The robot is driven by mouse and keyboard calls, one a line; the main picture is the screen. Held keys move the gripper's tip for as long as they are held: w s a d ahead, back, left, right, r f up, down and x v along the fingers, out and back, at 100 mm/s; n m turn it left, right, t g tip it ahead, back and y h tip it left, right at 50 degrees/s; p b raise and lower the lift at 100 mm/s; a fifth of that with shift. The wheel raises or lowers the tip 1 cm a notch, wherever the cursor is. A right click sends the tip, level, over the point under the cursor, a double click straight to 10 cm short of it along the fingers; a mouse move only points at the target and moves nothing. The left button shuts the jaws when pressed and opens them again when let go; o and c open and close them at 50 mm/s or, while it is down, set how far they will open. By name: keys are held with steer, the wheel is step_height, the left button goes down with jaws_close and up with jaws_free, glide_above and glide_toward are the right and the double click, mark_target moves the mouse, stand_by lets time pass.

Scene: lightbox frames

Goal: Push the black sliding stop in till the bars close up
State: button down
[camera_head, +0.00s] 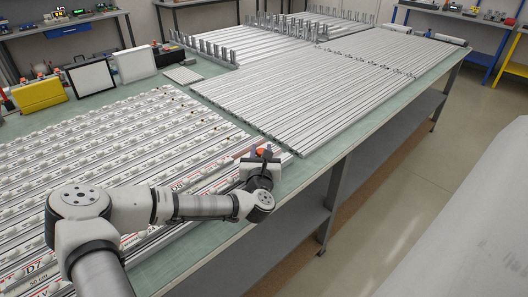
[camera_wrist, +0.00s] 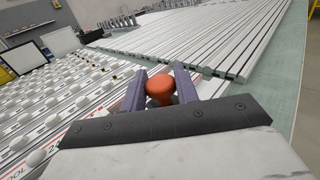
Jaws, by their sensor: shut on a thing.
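A bit of orange shows between the fingers in the head view too. Long grey bars (camera_head: 310,95) lie side by side beyond the gripper; they also show in the wrist view (camera_wrist: 215,42). I cannot make out the black sliding stop itself, nor whether the knob belongs to it; my fingers and palm hide what is under the knob.
Labelled strips with white knobs (camera_head: 90,150) cover the left of the green table (camera_head: 345,128). A yellow case (camera_head: 40,95) and pale panels (camera_head: 135,63) stand at the back left. Upright grey posts (camera_head: 205,50) rise behind the bars.

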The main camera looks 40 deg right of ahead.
steer(key=shift+a, duration=0.25)
steer(key=shift+d, duration=0.15)
steer(key=c, duration=1.1)
jaws_free()
steer(key=b+v, duration=0.4)
steer(key=v, duration=0.9)
steer(key=shift+s+a, duration=0.25)
